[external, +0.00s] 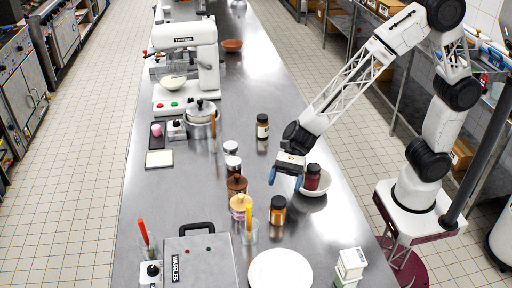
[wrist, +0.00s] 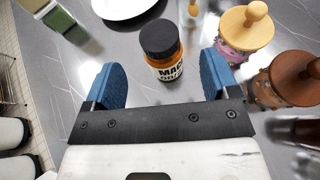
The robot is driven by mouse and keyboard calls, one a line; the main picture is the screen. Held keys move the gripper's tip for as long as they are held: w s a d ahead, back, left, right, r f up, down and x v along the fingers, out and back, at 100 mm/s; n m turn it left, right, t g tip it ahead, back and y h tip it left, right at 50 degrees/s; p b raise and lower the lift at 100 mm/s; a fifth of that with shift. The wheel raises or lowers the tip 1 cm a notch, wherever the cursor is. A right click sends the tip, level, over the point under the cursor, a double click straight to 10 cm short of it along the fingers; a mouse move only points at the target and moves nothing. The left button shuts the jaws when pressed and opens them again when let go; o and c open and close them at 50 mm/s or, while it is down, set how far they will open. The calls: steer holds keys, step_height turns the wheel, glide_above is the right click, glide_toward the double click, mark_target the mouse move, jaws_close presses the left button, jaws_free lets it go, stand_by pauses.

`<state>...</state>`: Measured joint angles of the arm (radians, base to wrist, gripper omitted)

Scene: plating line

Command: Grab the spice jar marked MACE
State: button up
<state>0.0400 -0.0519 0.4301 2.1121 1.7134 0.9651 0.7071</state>
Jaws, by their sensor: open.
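The spice jar (wrist: 168,68) is an upright amber jar with a black lid, and its label reads "MAC" with the rest turned out of sight. In the external view the amber jar (external: 278,214) stands on the steel counter, just in front of my gripper. My gripper (external: 285,180) is open and empty, its blue fingers pointing down above the counter. In the wrist view the jar stands ahead of my gripper (wrist: 158,66), between the lines of the two fingers and apart from both.
A pale-lidded jar (wrist: 245,25) and a brown-lidded jar (wrist: 290,78) stand right of the jar in the wrist view. A dark red jar (external: 312,176) stands at a white bowl (external: 322,191). A white plate (external: 281,270) and small boxes (external: 350,262) lie nearer the camera.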

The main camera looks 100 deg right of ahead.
mark_target(278, 201)
steer(key=shift+x, duration=1)
steer(key=shift+x, duration=2.6)
steer(key=shift+s, duration=0.1)
steer(key=shift+c, duration=0.5)
steer(key=c, duration=1)
steer(key=shift+c, duration=0.2)
steer(key=shift+r, duration=0.25)
steer(key=shift+c, duration=0.5)
steer(key=shift+r, duration=4.75)
